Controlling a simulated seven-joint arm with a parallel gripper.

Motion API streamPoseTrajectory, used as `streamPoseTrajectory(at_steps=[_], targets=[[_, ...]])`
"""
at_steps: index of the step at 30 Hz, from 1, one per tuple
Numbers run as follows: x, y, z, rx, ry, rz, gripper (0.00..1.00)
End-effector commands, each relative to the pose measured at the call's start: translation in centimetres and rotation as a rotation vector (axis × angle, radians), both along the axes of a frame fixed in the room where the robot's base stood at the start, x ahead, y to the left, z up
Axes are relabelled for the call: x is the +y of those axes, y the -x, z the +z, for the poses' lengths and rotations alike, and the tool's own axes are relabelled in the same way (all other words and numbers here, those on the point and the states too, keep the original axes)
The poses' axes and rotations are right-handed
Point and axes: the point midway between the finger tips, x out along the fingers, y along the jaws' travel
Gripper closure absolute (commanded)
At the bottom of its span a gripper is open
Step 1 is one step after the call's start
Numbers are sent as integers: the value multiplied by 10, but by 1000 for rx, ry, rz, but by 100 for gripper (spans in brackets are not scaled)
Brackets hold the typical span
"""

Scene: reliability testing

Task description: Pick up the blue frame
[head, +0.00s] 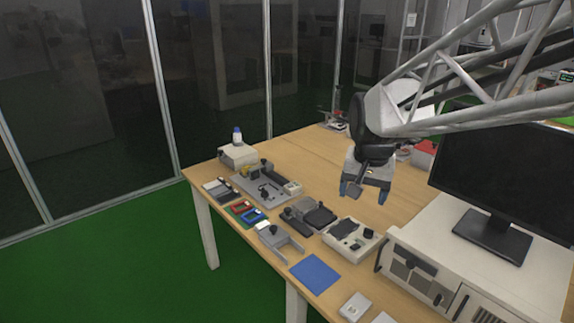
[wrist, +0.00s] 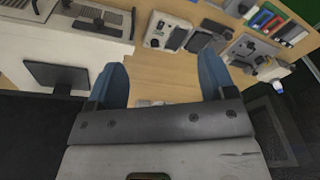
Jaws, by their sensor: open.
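A small blue frame (head: 252,216) lies near the left front edge of the wooden table, beside a similar red frame (head: 241,207). In the wrist view the blue frame (wrist: 263,17) is small, near the top right, with the red one (wrist: 272,25) beside it. My gripper (head: 364,193) hangs above the table, to the right of the frame and well apart from it. Its two blue fingers are spread with nothing between them, as the wrist view (wrist: 163,82) also shows.
A grey fixture board (head: 262,188), black devices (head: 308,213), a white tray (head: 352,240) and a grey bracket (head: 280,243) crowd around the frames. A flat blue sheet (head: 315,274) lies at the front. A monitor (head: 505,185) stands on a white machine at right.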

Motion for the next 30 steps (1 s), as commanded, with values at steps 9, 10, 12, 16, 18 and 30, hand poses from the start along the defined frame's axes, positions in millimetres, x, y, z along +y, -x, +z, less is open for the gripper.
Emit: streamPoseTrajectory(at_steps=[9, 10, 12, 16, 18, 30], targets=[[39, -77, -16, 28, -13, -68, 23], [43, -85, -19, 31, -15, -74, 23], [52, -101, -24, 37, -17, -91, 23], [71, -130, -36, 47, -22, -119, 23], [81, -146, -43, 53, -24, -135, 23], [146, -228, -94, 86, -31, -227, 23]])
